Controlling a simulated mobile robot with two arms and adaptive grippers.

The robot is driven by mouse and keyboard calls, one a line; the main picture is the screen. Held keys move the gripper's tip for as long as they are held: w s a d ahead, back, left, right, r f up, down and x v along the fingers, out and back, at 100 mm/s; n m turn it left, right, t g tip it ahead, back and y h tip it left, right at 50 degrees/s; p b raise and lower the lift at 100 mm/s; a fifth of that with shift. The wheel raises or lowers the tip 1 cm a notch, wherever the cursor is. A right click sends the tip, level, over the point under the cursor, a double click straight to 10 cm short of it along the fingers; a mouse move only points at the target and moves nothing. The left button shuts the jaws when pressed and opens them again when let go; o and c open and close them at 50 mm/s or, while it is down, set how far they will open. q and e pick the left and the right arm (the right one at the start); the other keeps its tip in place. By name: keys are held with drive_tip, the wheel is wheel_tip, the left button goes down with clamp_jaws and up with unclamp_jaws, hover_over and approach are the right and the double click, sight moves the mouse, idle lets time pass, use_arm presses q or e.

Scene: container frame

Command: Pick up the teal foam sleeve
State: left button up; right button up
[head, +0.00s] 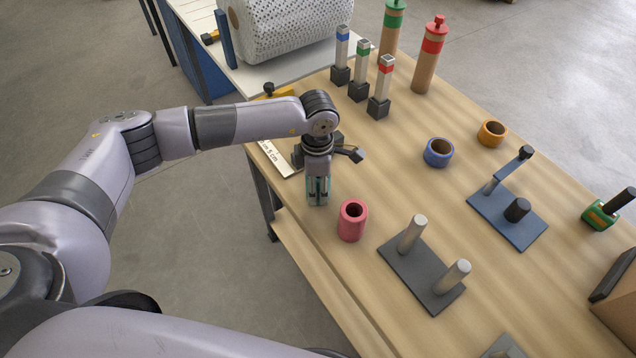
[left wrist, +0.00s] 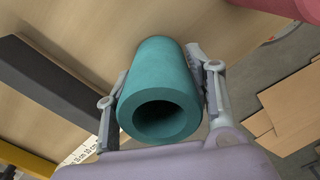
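The teal foam sleeve (left wrist: 160,85) is a thick-walled tube; its open end faces the camera in the left wrist view. One finger of my left gripper (left wrist: 160,75) lies along each side of it, and both appear to touch it, so the gripper looks shut on the sleeve. In the head view, the left gripper (head: 318,192) points down near the table's left edge. Only slivers of the teal sleeve (head: 313,187) show between its fingers there. I cannot tell whether the sleeve's far end touches the table. My right gripper is not in view.
A pink sleeve (head: 352,221) stands close right of the left gripper. A dark two-post stand (head: 421,277) and a blue stand (head: 508,222) are farther right. Blue (head: 438,153) and orange (head: 492,134) rings lie beyond. Several colour-banded posts stand at the back.

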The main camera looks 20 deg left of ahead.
use_arm(q)
drive_tip(key=c, duration=0.3)
drive_tip(key=shift+c, duration=0.2)
